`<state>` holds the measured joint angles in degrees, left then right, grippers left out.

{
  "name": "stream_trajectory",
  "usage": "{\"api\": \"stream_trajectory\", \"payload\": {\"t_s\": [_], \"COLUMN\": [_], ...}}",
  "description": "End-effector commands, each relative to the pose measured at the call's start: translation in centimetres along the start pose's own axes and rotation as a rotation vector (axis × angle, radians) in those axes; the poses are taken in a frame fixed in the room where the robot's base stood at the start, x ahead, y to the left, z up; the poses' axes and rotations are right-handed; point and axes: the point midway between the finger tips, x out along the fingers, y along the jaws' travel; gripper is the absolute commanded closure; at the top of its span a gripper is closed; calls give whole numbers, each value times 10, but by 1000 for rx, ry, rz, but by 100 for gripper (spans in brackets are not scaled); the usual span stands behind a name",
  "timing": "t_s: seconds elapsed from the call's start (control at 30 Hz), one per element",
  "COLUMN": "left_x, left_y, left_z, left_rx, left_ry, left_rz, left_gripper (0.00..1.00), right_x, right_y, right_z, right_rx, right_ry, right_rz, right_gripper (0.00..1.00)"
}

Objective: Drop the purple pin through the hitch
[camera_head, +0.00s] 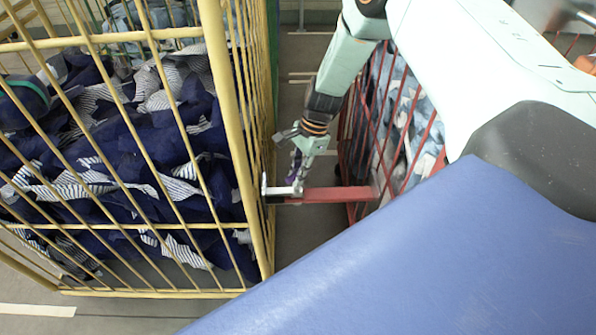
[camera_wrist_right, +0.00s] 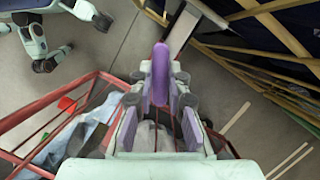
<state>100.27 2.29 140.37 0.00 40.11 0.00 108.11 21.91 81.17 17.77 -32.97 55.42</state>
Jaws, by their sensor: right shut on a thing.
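My right gripper (camera_head: 300,158) is shut on the purple pin (camera_head: 294,166) and holds it above the hitch between the two cages. In the right wrist view the pin (camera_wrist_right: 160,75) stands out beyond the fingers of the gripper (camera_wrist_right: 160,105). The hitch shows as a pale bracket (camera_head: 280,190) at the yellow cage's post, meeting a red bar (camera_head: 338,195) from the red cage. The pin's lower end is close to the bracket; I cannot tell whether it is in the hole. My left gripper is not in view.
The yellow cage (camera_head: 238,130) at left holds dark blue and striped cloth bags (camera_head: 130,140). The red cage (camera_head: 405,125) behind my right arm holds pale blue cloth. A narrow strip of grey floor (camera_head: 300,235) lies between them.

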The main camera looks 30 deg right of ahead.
Motion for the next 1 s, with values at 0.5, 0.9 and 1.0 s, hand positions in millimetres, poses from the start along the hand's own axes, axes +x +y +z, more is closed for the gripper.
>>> {"api": "stream_trajectory", "payload": {"t_s": [0.5,0.9,1.0], "left_x": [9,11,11], "left_y": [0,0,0], "left_z": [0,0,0], "left_rx": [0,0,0], "left_ry": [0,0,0], "left_rz": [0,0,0], "left_gripper": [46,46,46], "right_x": [11,14,14], "right_y": [0,0,0], "right_z": [-4,-4,-4], "right_rx": [0,0,0], "right_ry": [0,0,0], "right_rz": [0,0,0], "right_gripper": [100,69,60]}}
